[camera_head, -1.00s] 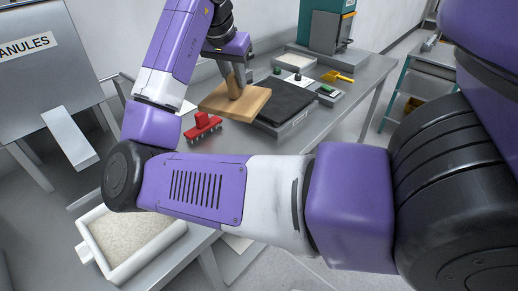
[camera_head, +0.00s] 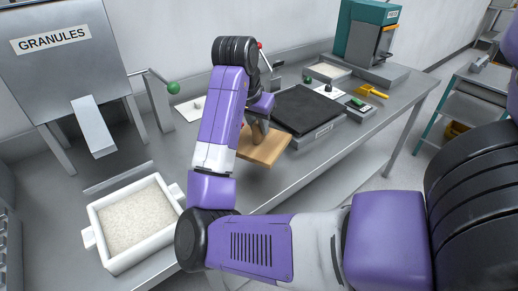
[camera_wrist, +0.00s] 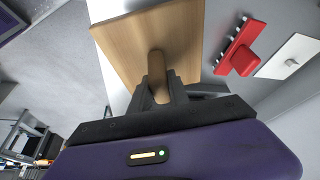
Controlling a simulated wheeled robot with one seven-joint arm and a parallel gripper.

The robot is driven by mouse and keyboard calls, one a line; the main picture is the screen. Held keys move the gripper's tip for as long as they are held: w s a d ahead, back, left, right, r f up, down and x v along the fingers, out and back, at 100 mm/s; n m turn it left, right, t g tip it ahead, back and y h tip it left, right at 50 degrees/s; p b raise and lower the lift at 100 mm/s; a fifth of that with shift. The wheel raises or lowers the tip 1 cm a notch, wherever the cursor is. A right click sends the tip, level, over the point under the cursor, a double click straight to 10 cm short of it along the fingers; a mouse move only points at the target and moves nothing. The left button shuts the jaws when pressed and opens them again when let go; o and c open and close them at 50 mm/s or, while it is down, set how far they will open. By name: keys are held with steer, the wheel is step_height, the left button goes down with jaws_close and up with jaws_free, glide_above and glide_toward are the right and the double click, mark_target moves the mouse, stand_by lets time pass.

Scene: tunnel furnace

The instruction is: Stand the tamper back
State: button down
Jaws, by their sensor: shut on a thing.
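The tamper is a flat wooden board (camera_head: 268,150) with an upright wooden handle. My gripper (camera_head: 258,128) is shut on the handle, which shows between the fingers in the wrist view (camera_wrist: 158,72). The board faces away from my gripper, below it at the left front of the black mat in the head view. In the wrist view the board (camera_wrist: 125,45) fills the upper middle. I cannot tell whether its underside touches the bench. My arm hides part of the board in the head view.
A black mat (camera_head: 308,108) lies right of the tamper. A red toothed tool (camera_wrist: 242,48) and a white plate with a knob (camera_wrist: 291,60) lie beside it in the wrist view. A granule box (camera_head: 95,222) stands front left, a green-knobbed lever (camera_head: 173,88) behind. The bench front edge is close.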

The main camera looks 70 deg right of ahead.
mark_target(259, 146)
steer(key=shift+f, duration=3.8)
steer(key=shift+f+b, duration=0.1)
steer(key=shift+b, duration=0.25)
steer(key=c, duration=1.3)
jaws_free()
steer(key=shift+o, duration=0.2)
steer(key=p+v, duration=0.1)
steer(key=v, duration=1.1)
steer(key=shift+d, duration=0.1)
